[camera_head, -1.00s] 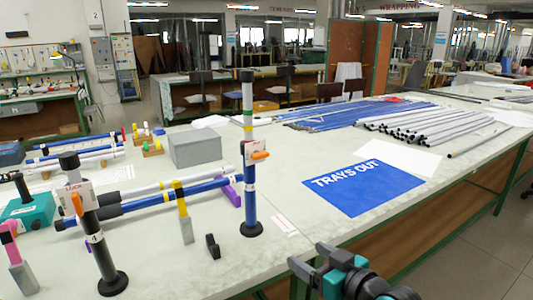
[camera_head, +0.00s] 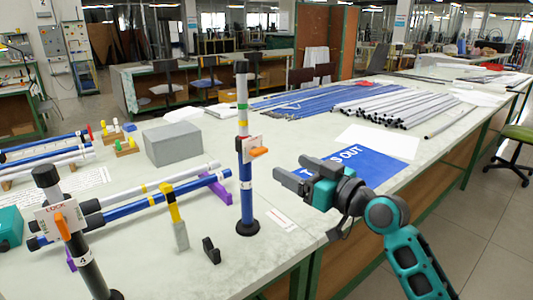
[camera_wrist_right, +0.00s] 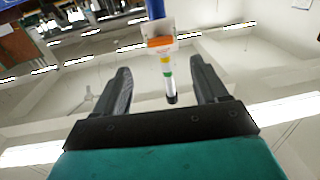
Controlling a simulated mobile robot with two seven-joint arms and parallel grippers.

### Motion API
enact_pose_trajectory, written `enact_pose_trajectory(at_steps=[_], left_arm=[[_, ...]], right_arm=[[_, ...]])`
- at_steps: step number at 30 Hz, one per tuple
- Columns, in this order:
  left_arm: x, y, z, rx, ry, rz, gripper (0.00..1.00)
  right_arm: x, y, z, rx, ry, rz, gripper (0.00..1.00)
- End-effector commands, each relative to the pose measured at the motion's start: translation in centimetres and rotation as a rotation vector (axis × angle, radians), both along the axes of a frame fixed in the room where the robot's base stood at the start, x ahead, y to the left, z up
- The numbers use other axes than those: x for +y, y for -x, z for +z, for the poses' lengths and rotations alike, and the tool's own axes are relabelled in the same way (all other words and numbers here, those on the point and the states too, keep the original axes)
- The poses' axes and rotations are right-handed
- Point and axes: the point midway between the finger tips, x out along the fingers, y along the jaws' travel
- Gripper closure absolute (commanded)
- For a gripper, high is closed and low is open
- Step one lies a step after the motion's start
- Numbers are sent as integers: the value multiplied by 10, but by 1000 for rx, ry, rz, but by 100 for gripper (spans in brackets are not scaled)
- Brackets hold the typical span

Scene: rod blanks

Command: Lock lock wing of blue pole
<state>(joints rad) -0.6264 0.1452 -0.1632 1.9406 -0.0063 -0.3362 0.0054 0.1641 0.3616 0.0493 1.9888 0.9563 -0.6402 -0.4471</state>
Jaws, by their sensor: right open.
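The blue pole (camera_head: 246,195) stands upright on a black round foot near the table's front edge. A white plate on it carries an orange lock wing (camera_head: 259,152), which points right, roughly sideways. In the right wrist view the orange wing (camera_wrist_right: 160,42) shows upside down with the pole's banded white upper section and black tip, seen between the fingers. My right gripper (camera_head: 291,171) is open and empty, to the right of the pole and a little below the wing, apart from it. My left gripper is not in view.
A dark pole with a "LOCK" plate (camera_head: 56,216) stands at the left. A grey box (camera_head: 172,142) stands behind. A blue mat (camera_head: 375,165) lies right.

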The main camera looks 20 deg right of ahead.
Motion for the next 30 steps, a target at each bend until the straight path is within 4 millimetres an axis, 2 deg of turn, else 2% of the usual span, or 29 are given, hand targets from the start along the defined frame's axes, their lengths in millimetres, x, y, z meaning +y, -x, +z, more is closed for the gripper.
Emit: enact_pose_trajectory(at_steps=[6,12,18,27,30], left_arm=[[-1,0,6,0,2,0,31],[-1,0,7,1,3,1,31],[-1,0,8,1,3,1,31],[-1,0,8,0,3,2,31],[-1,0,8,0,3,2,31]], right_arm=[[21,-43,2,-1,-4,1,28],[33,-70,0,2,-1,0,28],[38,-82,0,1,0,0,28],[39,-83,0,0,1,0,28],[39,-83,0,0,1,0,37]])
